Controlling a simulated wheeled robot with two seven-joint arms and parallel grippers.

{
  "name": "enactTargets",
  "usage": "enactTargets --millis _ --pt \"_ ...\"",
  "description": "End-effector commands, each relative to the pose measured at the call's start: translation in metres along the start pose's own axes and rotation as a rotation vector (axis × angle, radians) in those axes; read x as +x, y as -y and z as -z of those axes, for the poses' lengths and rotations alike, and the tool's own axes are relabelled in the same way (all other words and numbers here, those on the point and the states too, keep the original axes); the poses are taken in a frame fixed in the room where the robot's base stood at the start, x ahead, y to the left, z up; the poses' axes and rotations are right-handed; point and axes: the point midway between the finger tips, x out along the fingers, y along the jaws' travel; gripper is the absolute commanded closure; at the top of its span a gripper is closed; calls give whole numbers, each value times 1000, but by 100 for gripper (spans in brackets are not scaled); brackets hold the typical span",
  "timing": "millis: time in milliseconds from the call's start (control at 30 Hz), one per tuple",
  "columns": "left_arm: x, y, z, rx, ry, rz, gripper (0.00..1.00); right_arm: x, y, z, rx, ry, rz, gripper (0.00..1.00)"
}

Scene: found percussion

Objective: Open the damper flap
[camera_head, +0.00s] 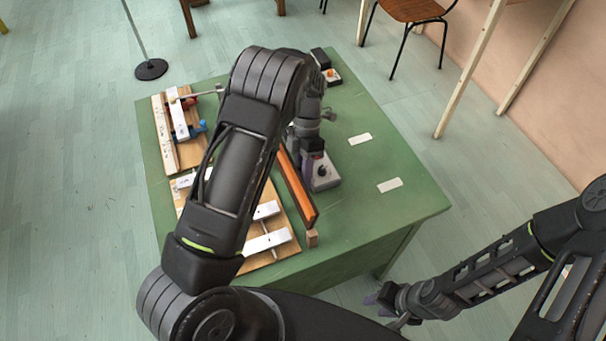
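A long orange-brown flap-like board (296,188) stands tilted along the right side of a wooden base (285,251) with white bars; it may be the damper flap. A small wooden block (312,238) is at its near end. My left arm reaches over the table and hides much of the base. My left gripper (309,150) points down by the far end of the board, beside a grey box with a black knob (323,172); its fingers are mostly hidden, and contact is unclear. My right gripper (384,300) is low, off the table's near right side, apart from everything; its finger gap is unclear.
The green table (400,225) is clear at right except for two white cards (390,185). Another wooden base (160,135) with red and blue clamps lies at far left. A small dark box (329,75) is at the back. A chair (410,12) stands beyond.

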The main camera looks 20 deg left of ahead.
Motion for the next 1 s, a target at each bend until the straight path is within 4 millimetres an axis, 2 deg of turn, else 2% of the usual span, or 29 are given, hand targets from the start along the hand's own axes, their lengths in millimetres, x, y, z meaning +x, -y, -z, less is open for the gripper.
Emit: enactTargets --millis 33,200,567,767,900,1000 --pt "2 0 0 1 -1 2 72 0 0 0 0 0 0 64" --pt "1 0 0 1 -1 2 58 0 0 0 0 0 0 64" --pt "-3 0 0 1 0 0 57 2 0 0 0 -1 0 64" --pt "-26 -1 -1 2 2 -2 57 11 -3 1 -1 -4 3 64" --pt "-50 -1 -1 1 2 -1 57 18 -4 1 -3 -7 5 64" --pt "-71 2 2 0 -1 2 57 -2 2 0 -1 -2 2 64"
